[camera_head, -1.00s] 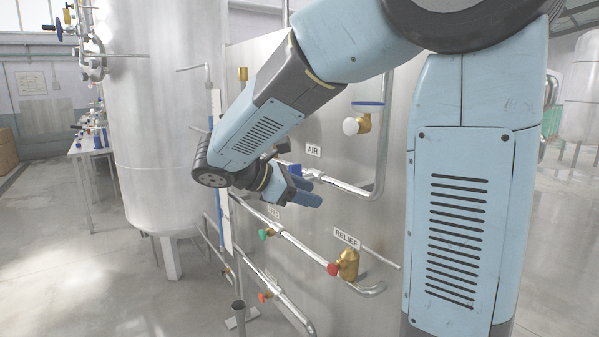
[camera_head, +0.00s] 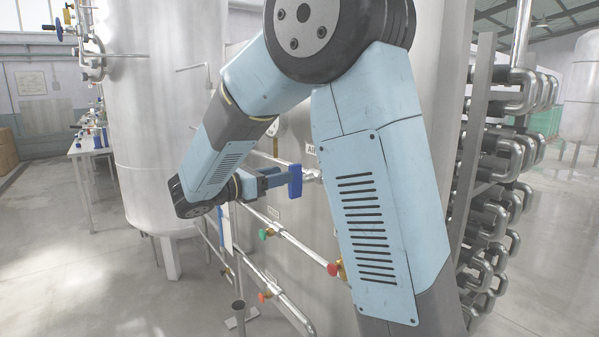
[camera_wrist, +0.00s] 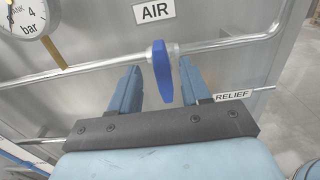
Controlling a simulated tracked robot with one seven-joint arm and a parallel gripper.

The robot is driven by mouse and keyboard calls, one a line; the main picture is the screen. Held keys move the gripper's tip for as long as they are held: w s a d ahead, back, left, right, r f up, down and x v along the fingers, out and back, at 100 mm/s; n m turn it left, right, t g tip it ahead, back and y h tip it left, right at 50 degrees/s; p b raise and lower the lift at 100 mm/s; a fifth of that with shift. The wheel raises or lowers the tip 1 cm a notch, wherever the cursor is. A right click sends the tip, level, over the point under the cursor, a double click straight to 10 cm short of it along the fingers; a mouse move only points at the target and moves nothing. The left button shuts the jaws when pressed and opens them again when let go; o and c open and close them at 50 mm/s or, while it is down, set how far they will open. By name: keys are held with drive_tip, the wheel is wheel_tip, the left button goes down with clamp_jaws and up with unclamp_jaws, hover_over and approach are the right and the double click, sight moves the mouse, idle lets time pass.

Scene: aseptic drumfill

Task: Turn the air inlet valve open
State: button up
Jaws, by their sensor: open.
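The air inlet valve has a blue handle (camera_wrist: 162,70) on a thin steel pipe (camera_wrist: 95,63), below the AIR sign (camera_wrist: 154,11). In the wrist view the handle stands upright across the pipe. My gripper (camera_wrist: 158,67) is open, with one finger on each side of the handle. The handle looks closer to the right finger; I cannot tell whether they touch. In the head view my gripper (camera_head: 272,180) reaches right toward the panel, and the blue handle (camera_head: 295,181) shows at its fingertips. My arm covers much of the panel there.
A RELIEF sign (camera_wrist: 233,95) is beyond the right finger, and a pressure gauge (camera_wrist: 25,14) is at upper left. Lower pipes carry a green knob (camera_head: 263,234) and red knobs (camera_head: 333,269). A large steel tank (camera_head: 160,110) stands left; stacked tubes (camera_head: 500,160) stand right.

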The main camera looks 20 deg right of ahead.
sight(300, 171)
drive_tip(key=x, duration=0.7)
drive_tip(key=shift+d, duration=0.25)
drive_tip(key=shift+c, duration=0.3)
clamp_jaws()
